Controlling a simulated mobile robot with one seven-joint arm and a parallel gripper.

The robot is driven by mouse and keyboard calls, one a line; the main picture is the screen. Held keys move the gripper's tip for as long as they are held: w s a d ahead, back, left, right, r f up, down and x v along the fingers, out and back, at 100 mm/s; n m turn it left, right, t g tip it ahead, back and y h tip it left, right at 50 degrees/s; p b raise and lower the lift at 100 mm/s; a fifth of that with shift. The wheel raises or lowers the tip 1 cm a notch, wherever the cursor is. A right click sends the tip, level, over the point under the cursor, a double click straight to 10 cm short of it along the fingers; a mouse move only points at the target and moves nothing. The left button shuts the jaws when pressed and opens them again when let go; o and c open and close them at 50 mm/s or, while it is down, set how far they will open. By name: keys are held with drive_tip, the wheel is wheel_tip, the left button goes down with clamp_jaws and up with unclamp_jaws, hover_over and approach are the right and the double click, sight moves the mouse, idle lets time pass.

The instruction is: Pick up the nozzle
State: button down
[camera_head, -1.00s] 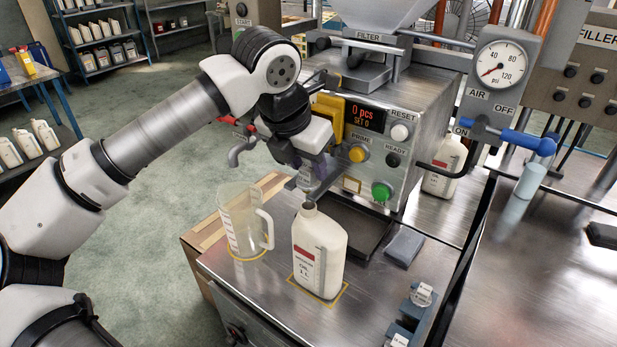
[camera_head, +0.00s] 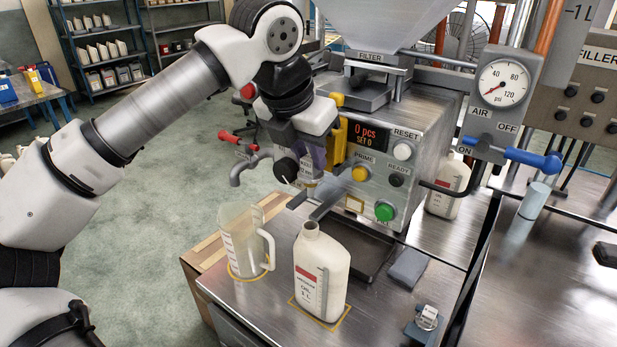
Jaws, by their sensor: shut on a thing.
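The gripper and nozzle are above the white oil bottle (camera_head: 322,275). The bottle stands upright and uncapped inside a yellow outline on the metal bench, its mouth apart from the gripper.
A clear measuring jug (camera_head: 243,245) stands left of the bottle. The filling machine (camera_head: 420,150) with its buttons is close on the right of the gripper. A grey tap (camera_head: 245,168) is to the left. A grey block (camera_head: 408,268) lies on the bench.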

sight(309, 160)
wheel_tip(309, 160, up, 14)
drive_tip(key=shift+r+b, duration=0.25)
drive_tip(key=shift+b, duration=0.2)
drive_tip(key=shift+s+f, duration=0.1)
idle(0.8)
